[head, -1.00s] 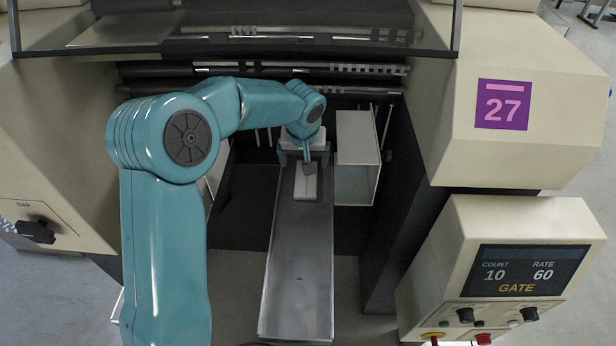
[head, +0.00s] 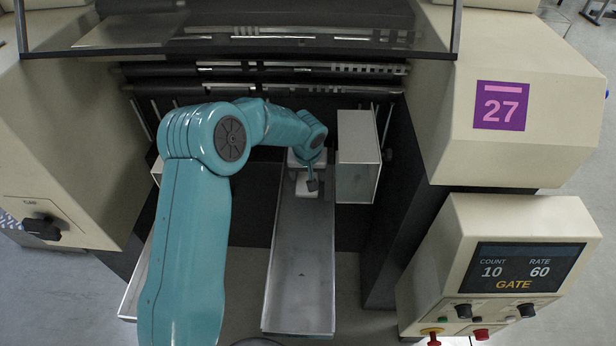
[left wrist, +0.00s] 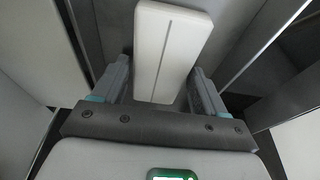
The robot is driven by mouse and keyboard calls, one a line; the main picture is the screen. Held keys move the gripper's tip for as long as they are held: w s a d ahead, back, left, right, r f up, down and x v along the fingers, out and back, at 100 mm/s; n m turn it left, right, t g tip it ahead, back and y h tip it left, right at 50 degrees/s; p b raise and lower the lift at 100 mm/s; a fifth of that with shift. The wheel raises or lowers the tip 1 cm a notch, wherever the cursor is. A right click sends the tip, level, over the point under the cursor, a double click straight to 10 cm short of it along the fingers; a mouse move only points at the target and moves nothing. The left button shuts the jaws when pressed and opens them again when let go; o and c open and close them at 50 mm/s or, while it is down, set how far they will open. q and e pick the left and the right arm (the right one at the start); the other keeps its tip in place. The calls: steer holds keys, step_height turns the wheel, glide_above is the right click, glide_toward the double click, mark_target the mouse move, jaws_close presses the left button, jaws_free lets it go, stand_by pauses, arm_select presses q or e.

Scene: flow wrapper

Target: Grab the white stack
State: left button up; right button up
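The white stack (head: 304,194) shows at the far end of the long grey metal chute, partly hidden by my left gripper (head: 311,183). In the left wrist view, the white stack (left wrist: 170,50) is a pale block with a thin dark line along its face. Whether the stack is clear of the chute floor is hard to tell. My right gripper is in neither view.
The bare chute (head: 298,270) runs toward me. An open white box (head: 358,160) stands right of its far end. Machine housings flank both sides, with a control panel (head: 520,270) reading GATE at right. A clear guard (head: 240,40) and rollers (head: 280,68) lie above and behind.

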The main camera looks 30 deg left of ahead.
arm_select(q)
steer(key=c, duration=0.6)
steer(key=shift+o, duration=0.2)
